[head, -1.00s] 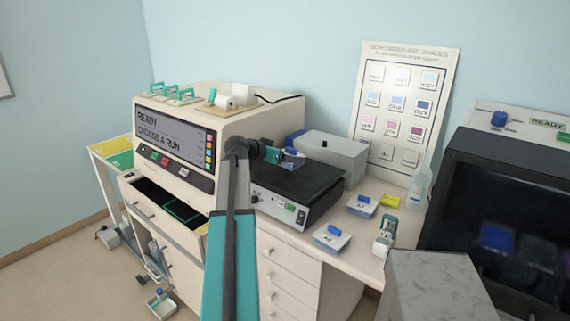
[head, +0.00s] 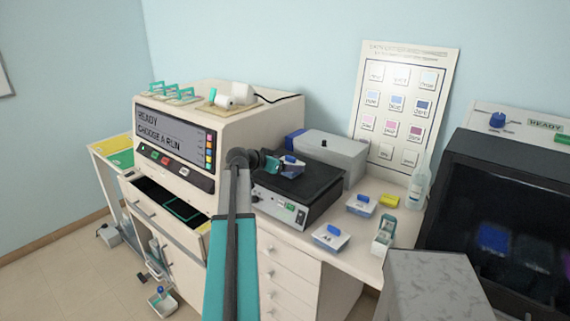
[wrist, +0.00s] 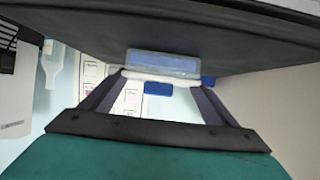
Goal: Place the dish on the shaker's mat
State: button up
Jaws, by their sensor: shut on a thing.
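The shaker (head: 276,207) stands on the bench with its flat black mat (head: 318,182) on top. My gripper (head: 281,164) is over the back left part of the mat, shut on a small pale dish (head: 291,171) with a blue knob. In the wrist view my gripper's dark fingers (wrist: 160,80) close on the dish (wrist: 185,68) at its white rim. The dark mat (wrist: 245,42) fills the top of that view, close to the dish. I cannot tell whether the dish touches the mat.
A grey box (head: 345,150) stands right behind the shaker. Two more blue-knobbed dishes, one of them near the bench front (head: 331,237), sit right of the shaker by a bottle (head: 418,188). The READY machine (head: 176,145) is close on the left, its drawer open.

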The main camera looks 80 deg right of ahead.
jog(key=shift+f, duration=0.1)
jog(key=o, duration=1.2)
jog(key=b+v, duration=0.3)
jog(key=v, duration=0.9)
jog(key=shift+w, duration=0.1)
